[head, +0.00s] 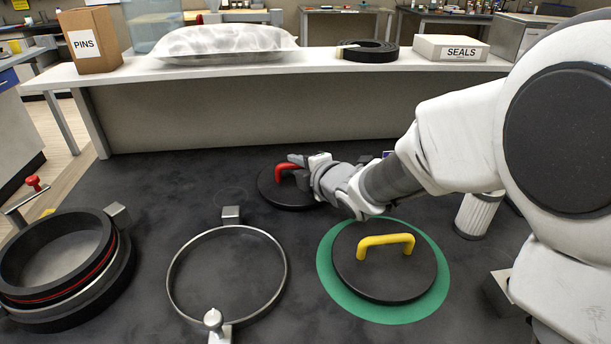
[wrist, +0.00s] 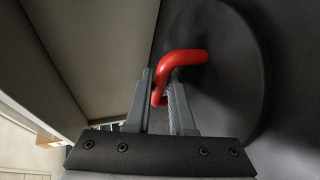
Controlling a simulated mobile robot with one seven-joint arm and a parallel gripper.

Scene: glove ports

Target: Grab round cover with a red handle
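The round black cover with a red handle (head: 268,191) lies flat on the dark bench top, partly hidden behind my gripper in the head view. Its red handle (head: 287,168) is an arched bar. My gripper (head: 298,163) reaches it from the right. In the wrist view, one leg of the red handle (wrist: 186,58) lies between the two fingers (wrist: 160,88), which look closed against it. The cover's dark disc (wrist: 232,50) fills the right of that view and seems to rest on the surface.
A black cover with a yellow handle (head: 385,241) lies on a green disc (head: 430,288) in front. A metal ring (head: 171,270) and a thick black ring port (head: 20,245) are at left. A white shelf (head: 215,70) stands behind. A white ribbed cylinder (head: 478,214) stands at right.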

